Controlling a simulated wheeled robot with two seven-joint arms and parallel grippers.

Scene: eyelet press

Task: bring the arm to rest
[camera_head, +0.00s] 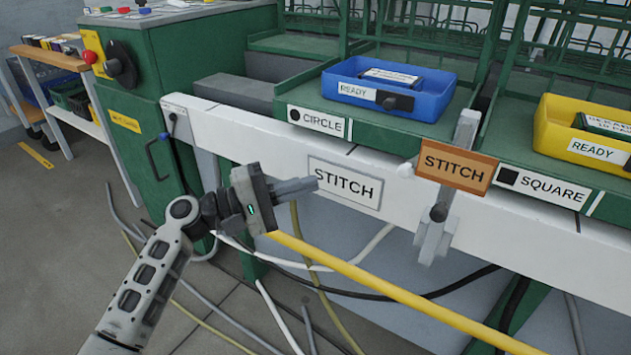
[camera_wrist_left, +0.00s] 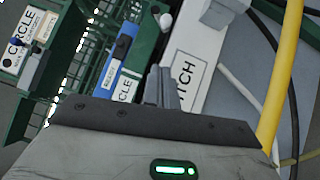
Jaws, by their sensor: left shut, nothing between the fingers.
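My left gripper (camera_head: 296,187) is in front of the white rail (camera_head: 240,135), beside the white STITCH label (camera_head: 344,187) in the head view. Its fingers are closed together and hold nothing. In the left wrist view the shut fingers (camera_wrist_left: 162,86) point toward the rail and partly cover the same label (camera_wrist_left: 190,72). My left arm reaches in from the lower left. My right gripper does not show.
A blue READY bin (camera_head: 440,85) stands behind the CIRCLE label (camera_head: 316,122). A yellow READY bin (camera_head: 555,125) is at right. An orange STITCH sign (camera_head: 455,167) sits on a grey bracket (camera_head: 434,235). A yellow bar (camera_head: 400,291) crosses below; cables lie on the floor.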

